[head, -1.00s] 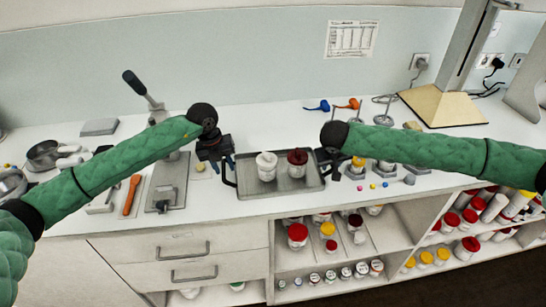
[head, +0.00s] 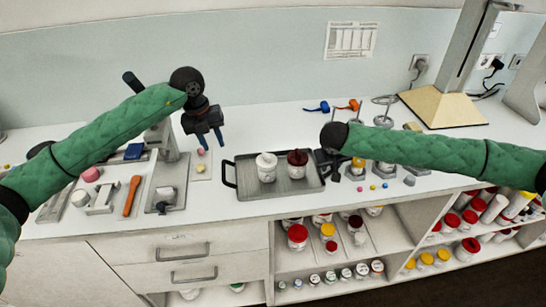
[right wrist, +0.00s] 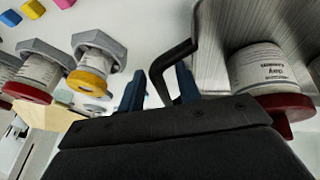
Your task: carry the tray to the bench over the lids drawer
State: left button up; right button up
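The grey tray (head: 262,191) lies on the bench, with a white jar with a white lid (head: 266,168) and a white jar with a dark red lid (head: 297,164) standing in it. Black handles stick out at its left (head: 229,173) and right ends. My left gripper (head: 211,143) is open and empty, above and left of the tray, clear of the left handle. My right gripper (head: 334,170) is at the right handle. In the right wrist view, its blue fingers (right wrist: 160,88) stand apart with the black handle (right wrist: 172,58) between them. Which drawer (head: 185,250) holds lids cannot be told.
A lever press (head: 168,165) and an orange-handled tool (head: 131,195) are left of the tray. The bench behind the tray is clear. Open shelves with jars are below.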

jog(key=v, duration=1.2)
dwell(0.4)
